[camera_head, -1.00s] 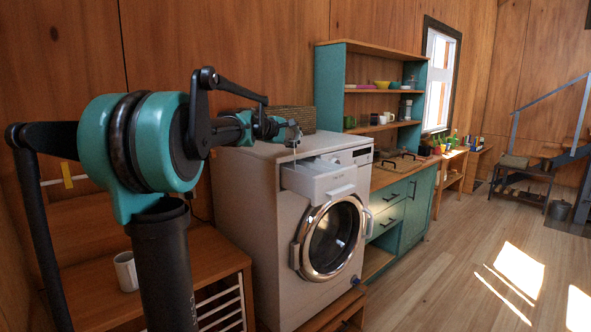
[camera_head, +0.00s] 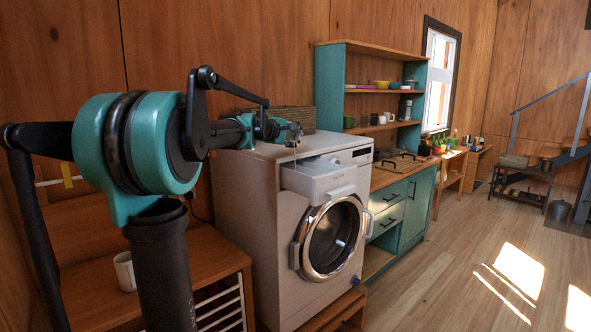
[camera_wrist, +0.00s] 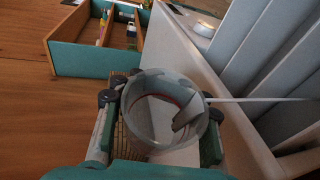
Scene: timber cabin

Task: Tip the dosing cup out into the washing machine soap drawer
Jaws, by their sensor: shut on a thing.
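My gripper (camera_wrist: 161,106) is shut on a round, greyish, see-through dosing cup (camera_wrist: 146,128), with one finger on each side of it. In the wrist view I look into the cup's mouth; pale shapes and a thin reddish line show within, but I cannot tell whether anything is left inside. The soap drawer (camera_head: 318,183) is pulled out at the top front of the white washing machine (camera_head: 262,220). In the head view my gripper (camera_head: 291,136) is above the drawer, and the cup is too small to make out. The drawer's pale, ridged compartments (camera_wrist: 262,62) fill the right of the wrist view.
The machine's round door (camera_head: 335,238) is closed below the drawer. A woven basket (camera_head: 285,117) stands behind on the machine top. A teal shelf unit (camera_head: 345,85) and counter stand to the right. A white mug (camera_head: 125,271) is on the wooden bench. Open floor lies at right.

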